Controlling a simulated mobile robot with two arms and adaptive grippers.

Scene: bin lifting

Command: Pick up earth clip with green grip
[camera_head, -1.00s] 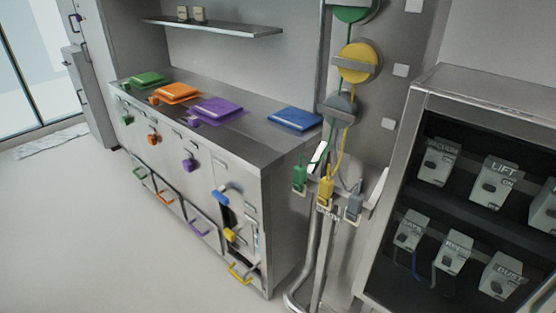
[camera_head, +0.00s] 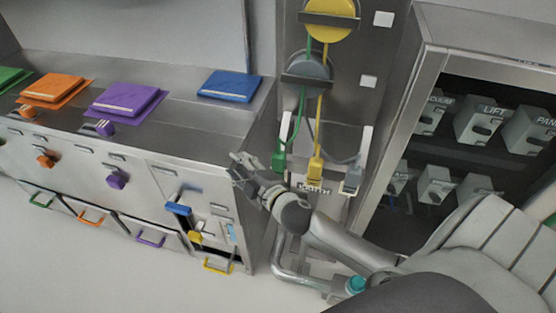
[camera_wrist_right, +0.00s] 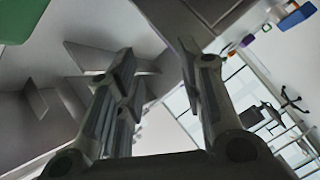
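The earth clip with the green grip (camera_head: 279,160) hangs at the left of the earth clip holder, below a green cable. My right gripper (camera_head: 240,168) is just left of it and apart from it, pointing left, in front of the cabinet's right end. In the right wrist view, my right gripper (camera_wrist_right: 158,62) has its fingers spread with nothing between them. A green patch (camera_wrist_right: 20,20) fills that view's top left corner; I cannot tell if it is the grip. My left gripper is not in view.
A yellow clip (camera_head: 315,170) and a grey clip (camera_head: 352,178) hang to the right of the green one. A metal cabinet (camera_head: 215,120) stands at the left, a shelf unit with labelled boxes (camera_head: 440,55) at the right. A bent pipe (camera_head: 290,268) runs below the holder.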

